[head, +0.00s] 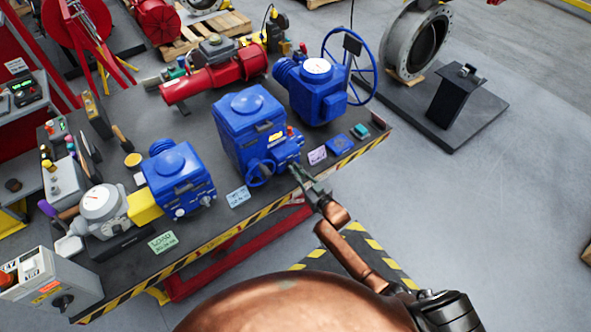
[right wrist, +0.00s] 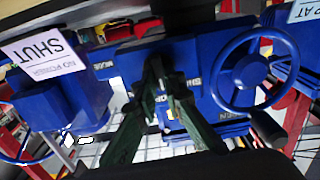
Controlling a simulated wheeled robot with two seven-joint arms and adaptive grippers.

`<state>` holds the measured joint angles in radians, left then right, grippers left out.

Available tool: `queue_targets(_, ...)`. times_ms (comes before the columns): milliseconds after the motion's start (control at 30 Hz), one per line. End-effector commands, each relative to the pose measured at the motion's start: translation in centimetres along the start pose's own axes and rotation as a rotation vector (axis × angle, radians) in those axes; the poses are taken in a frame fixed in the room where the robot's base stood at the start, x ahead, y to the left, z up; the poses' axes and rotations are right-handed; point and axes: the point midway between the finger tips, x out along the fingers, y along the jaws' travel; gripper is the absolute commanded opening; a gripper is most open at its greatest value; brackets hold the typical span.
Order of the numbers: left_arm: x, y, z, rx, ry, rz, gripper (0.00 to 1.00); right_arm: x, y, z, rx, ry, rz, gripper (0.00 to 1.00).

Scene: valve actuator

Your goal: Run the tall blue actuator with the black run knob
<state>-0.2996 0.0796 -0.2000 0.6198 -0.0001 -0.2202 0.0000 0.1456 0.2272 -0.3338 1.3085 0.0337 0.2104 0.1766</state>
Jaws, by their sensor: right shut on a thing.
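The tall blue actuator (head: 245,128) stands upright near the bench's front edge, with a blue handwheel (head: 262,173) low on its front. My right gripper (head: 296,172) reaches its lower right front. In the right wrist view the actuator's blue control face (right wrist: 208,100) fills the middle, with the handwheel (right wrist: 252,72) to the right. There my right gripper's dark fingers (right wrist: 165,82) are closed together at the black run knob (right wrist: 153,68), which they mostly cover. The knob is hidden in the head view. My left gripper is in neither view.
A shorter blue actuator (head: 178,178) stands to the left, and another blue unit with a large handwheel (head: 318,90) to the right. A red actuator (head: 215,75) lies behind. Cards, including a lilac one (head: 317,155), lie along the striped bench edge (head: 225,237). The floor at right is mostly clear.

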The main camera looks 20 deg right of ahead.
Motion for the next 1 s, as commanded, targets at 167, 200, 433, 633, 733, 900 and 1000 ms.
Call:
queue_targets(167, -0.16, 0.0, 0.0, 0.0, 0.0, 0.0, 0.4, -0.06, 0.01, 0.15, 0.04, -0.003, 0.0, 0.0)
queue_targets(200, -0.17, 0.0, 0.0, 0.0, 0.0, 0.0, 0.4, -0.06, 0.01, 0.16, 0.044, -0.003, 0.0, 0.0)
queue_targets(433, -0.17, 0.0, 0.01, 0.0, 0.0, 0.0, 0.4, -0.06, 0.0, 0.2, 0.051, -0.003, 0.0, 0.0)
queue_targets(633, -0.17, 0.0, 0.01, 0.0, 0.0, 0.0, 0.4, -0.06, 0.0, 0.2, 0.05, -0.003, 0.0, 0.1)
queue_targets(733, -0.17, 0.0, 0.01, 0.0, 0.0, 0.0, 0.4, -0.06, 0.0, 0.19, 0.05, -0.003, 0.0, 0.17)
queue_targets(900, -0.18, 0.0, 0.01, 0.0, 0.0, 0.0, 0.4, -0.02, 0.0, 0.1, 0.05, -0.001, 0.0, 0.27)
queue_targets(1000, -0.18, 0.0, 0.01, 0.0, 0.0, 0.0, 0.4, -0.01, 0.0, 0.07, 0.05, -0.001, 0.0, 0.27)
